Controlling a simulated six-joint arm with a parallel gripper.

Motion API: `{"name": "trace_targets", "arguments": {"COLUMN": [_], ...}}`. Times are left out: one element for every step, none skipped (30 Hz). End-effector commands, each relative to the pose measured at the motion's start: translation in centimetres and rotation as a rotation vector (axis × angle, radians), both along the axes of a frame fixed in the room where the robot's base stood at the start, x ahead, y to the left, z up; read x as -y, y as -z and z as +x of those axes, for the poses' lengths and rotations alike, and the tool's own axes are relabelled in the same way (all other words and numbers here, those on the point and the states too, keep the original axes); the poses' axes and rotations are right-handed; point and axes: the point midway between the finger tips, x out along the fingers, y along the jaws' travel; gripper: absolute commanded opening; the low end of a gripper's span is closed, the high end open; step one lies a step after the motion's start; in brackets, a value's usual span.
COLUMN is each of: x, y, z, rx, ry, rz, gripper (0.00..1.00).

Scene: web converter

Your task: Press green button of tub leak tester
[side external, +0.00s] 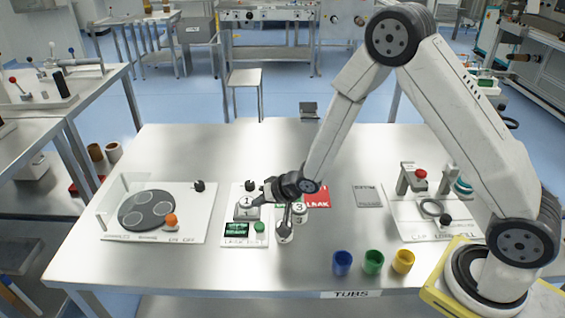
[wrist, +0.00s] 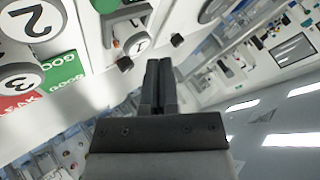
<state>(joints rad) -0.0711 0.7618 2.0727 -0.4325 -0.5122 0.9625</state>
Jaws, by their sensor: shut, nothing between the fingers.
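The tub leak tester (side external: 231,243) is a white panel left of the table's middle, in the side view. It has a small dark screen with green text (side external: 237,229). The green button (side external: 260,227) is at its front right, right of the screen. A tub marked 1 (side external: 247,203) sits behind the screen; it also shows in the wrist view (wrist: 138,43). My gripper (side external: 267,192) is shut and empty, low beside the tub, behind the button and apart from it. Its closed fingers show in the wrist view (wrist: 160,68).
A hot plate station (side external: 120,228) stands left. Blue (side external: 342,262), green (side external: 373,261) and yellow (side external: 403,261) cups line the front edge.

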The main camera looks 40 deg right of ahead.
Motion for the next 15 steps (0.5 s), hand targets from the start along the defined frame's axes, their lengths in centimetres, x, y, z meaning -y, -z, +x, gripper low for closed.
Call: {"name": "trace_targets", "arguments": {"x": [0.0, 0.0, 0.0, 0.0, 0.0, 0.0, 0.0, 0.0, 0.0, 0.0, 0.0, 0.0, 0.0, 0.0, 0.0], "y": [0.7, 1.0, 1.4, 1.7, 2.1, 2.5, 2.8, 3.1, 3.5, 3.7, 4.0, 4.3, 4.5, 4.8, 5.0], "z": [-0.1, -0.1, -0.1, -0.1, -0.1, 0.0, -0.1, -0.1, -0.1, -0.1, -0.1, 0.0, 0.0, 0.0, 0.0], "rx": [-0.003, -0.004, -0.004, -0.003, -0.003, -0.003, -0.003, -0.004, -0.002, -0.002, -0.003, -0.003, -0.001, -0.001, -0.002], "ry": [0.001, 0.001, 0.002, 0.001, 0.001, 0.001, 0.001, 0.002, 0.002, 0.002, 0.001, 0.0, 0.0, 0.0, -0.001], "rz": [0.0, 0.0, 0.0, 0.0, 0.0, 0.0, -0.001, 0.0, 0.0, 0.0, 0.0, -0.001, -0.001, -0.001, 0.0], "gripper": [0.0, 0.0, 0.0, 0.0, 0.0, 0.0, 0.0, 0.0, 0.0, 0.0, 0.0, 0.0, 0.0, 0.0, 0.0]}}
